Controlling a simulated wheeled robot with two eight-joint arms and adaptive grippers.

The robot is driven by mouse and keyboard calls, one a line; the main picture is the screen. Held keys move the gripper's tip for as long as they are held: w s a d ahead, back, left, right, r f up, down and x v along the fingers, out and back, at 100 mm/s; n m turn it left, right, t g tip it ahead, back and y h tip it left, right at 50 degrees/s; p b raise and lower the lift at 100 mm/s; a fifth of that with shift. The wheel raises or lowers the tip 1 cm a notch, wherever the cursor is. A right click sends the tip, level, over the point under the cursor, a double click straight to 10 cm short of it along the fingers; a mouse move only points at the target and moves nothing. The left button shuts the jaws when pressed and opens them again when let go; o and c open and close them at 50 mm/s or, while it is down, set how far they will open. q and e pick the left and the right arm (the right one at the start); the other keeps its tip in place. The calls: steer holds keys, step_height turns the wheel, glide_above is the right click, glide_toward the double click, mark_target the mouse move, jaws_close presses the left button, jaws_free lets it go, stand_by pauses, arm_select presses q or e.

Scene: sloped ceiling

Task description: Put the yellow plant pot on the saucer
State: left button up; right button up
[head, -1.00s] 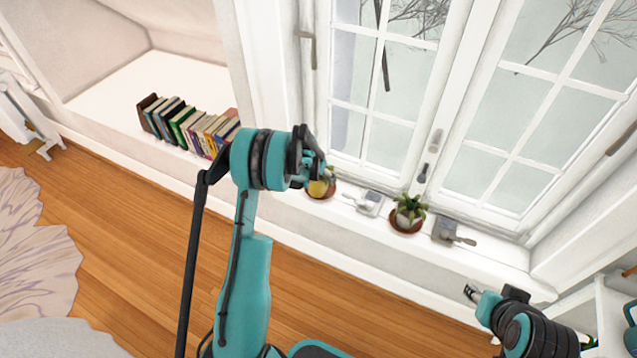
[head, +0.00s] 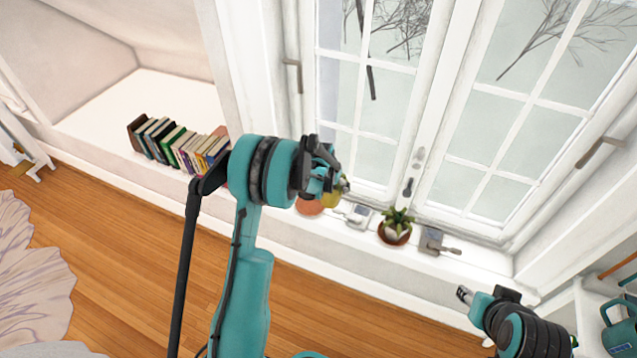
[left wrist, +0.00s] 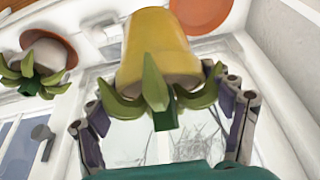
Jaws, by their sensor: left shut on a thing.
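The yellow plant pot (left wrist: 158,50) with a green succulent is held in my left gripper (left wrist: 165,105); in the head view, part of the pot (head: 332,198) shows below my left gripper (head: 326,178). The orange saucer (head: 310,207) lies bare on the windowsill, partly hidden by my left gripper, and shows in the left wrist view (left wrist: 202,12) beyond the pot's base. The pot looks raised off the saucer, to its right in the head view. My right gripper (head: 465,295) is empty at the lower right, away from the pot; its opening is unclear.
A row of books (head: 178,145) stands left. The window (head: 400,120) rises behind.

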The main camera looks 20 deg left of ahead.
arm_select(q)
steer(key=shift+d+r, duration=0.25)
steer(key=shift+d, duration=0.25)
steer(key=shift+d+r, duration=0.25)
steer(key=shift+d, duration=0.2)
steer(key=shift+d+f+m+t+h, duration=0.3)
steer(key=shift+m+t+h, duration=0.15)
steer(key=shift+t, duration=0.55)
steer(key=shift+a+m+t+h+b, duration=0.25)
steer(key=shift+m+t+b, duration=0.1)
steer(key=shift+t+b, duration=0.3)
steer(key=shift+t, duration=0.25)
steer(key=a+f+b, duration=0.2)
steer(key=a+f, duration=0.1)
steer(key=a+f+b, duration=0.2)
steer(key=a+f, duration=0.2)
steer(key=w+a+f+b, duration=0.1)
steer(key=a+f+b, duration=0.1)
steer(key=a+f, duration=0.1)
steer(key=shift+a+f, duration=0.35)
steer(key=shift+a, duration=0.3)
steer(key=shift+s+r, duration=0.1)
steer(key=o, duration=1.8)
